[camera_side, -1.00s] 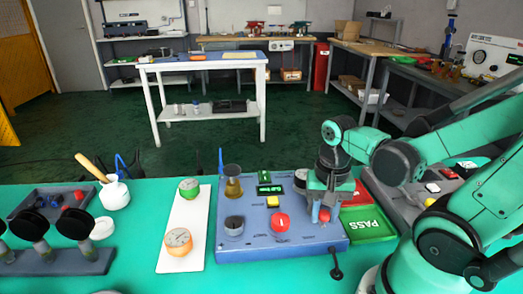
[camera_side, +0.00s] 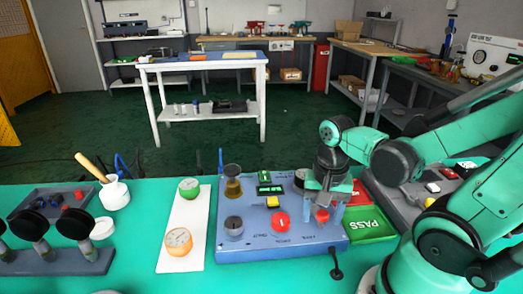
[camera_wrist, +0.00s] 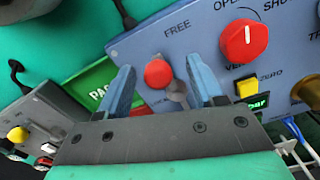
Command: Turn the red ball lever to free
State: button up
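The red ball lever (camera_side: 322,215) is on the right side of the blue-grey positioner panel (camera_side: 262,247). In the wrist view the red ball (camera_wrist: 158,73) lies between my two blue fingers, with its grey pivot (camera_wrist: 177,96) partly showing beside it. The printed FREE label (camera_wrist: 177,27) is beyond the ball. My gripper (camera_wrist: 160,63) is open, with a finger on each side of the ball and visible gaps. In the side view my gripper (camera_side: 323,224) is over the panel's right end. How deep the fingertips reach is unclear.
A red knob (camera_side: 280,221), a yellow button (camera_side: 273,202) and a green display (camera_side: 270,189) are on the panel left of the lever. A green PASS tray (camera_side: 368,224) is close to its right.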

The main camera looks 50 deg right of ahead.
aim_at(322, 211)
jog(key=shift+r, duration=2.8)
